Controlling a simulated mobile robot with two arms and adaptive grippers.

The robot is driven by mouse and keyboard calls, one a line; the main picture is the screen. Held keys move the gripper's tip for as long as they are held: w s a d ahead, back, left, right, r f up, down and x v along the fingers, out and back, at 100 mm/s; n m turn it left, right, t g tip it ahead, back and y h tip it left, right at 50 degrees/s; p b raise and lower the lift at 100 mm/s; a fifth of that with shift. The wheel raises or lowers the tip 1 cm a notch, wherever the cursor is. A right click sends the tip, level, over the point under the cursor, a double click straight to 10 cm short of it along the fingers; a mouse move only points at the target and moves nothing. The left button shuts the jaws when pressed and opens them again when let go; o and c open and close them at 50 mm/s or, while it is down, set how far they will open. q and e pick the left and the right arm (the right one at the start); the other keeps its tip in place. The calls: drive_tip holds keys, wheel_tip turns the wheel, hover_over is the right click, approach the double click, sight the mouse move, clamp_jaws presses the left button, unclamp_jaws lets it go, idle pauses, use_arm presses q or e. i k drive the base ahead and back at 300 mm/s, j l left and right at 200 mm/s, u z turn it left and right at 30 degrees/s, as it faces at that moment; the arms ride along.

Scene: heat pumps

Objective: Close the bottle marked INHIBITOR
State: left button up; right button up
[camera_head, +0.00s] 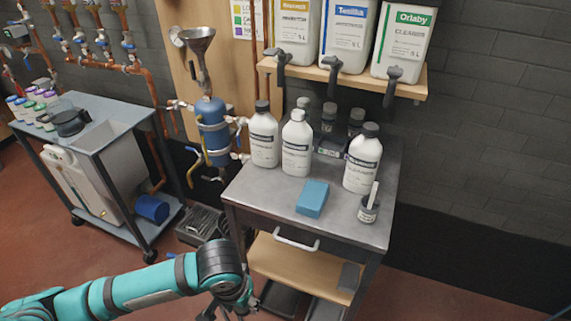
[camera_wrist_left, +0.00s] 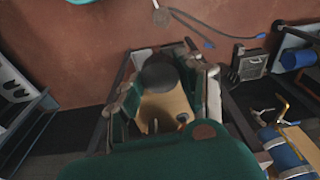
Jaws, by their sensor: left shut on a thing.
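Three white bottles with dark label bands stand upright on the grey cart top: one at left with a black cap (camera_head: 263,140), one in the middle with a white top and no dark cap (camera_head: 296,148), and one at right with a black cap (camera_head: 362,165). Their label words are too small to read, so I cannot tell which is INHIBITOR. My left gripper (camera_head: 228,308) is low in front of the cart, away from the bottles. In the left wrist view its fingers (camera_wrist_left: 160,82) are shut on a dark round thing (camera_wrist_left: 159,74), which looks like a cap. My right gripper is out of view.
A blue block (camera_head: 312,198) and a small jar with a white stick (camera_head: 368,210) are on the cart top (camera_head: 265,205). Small dark-capped containers stand behind the bottles. A shelf (camera_head: 415,84) with large canisters hangs above. A blue cylinder with a funnel (camera_head: 212,130) stands left.

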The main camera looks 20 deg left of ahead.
sight(297, 134)
drive_tip(key=k+j+z, duration=0.15)
drive_tip(key=j, duration=0.3)
drive_tip(key=k+j+z, duration=0.1)
drive_tip(key=k+j, duration=0.2)
drive_tip(key=j, duration=0.15)
drive_tip(key=k+j+z, duration=0.15)
drive_tip(key=j, duration=0.25)
drive_tip(key=j+z, duration=0.35)
drive_tip(key=j, duration=1.2)
drive_tip(key=i+j+z, duration=0.1)
drive_tip(key=i+j, duration=0.35)
drive_tip(key=j, duration=0.15)
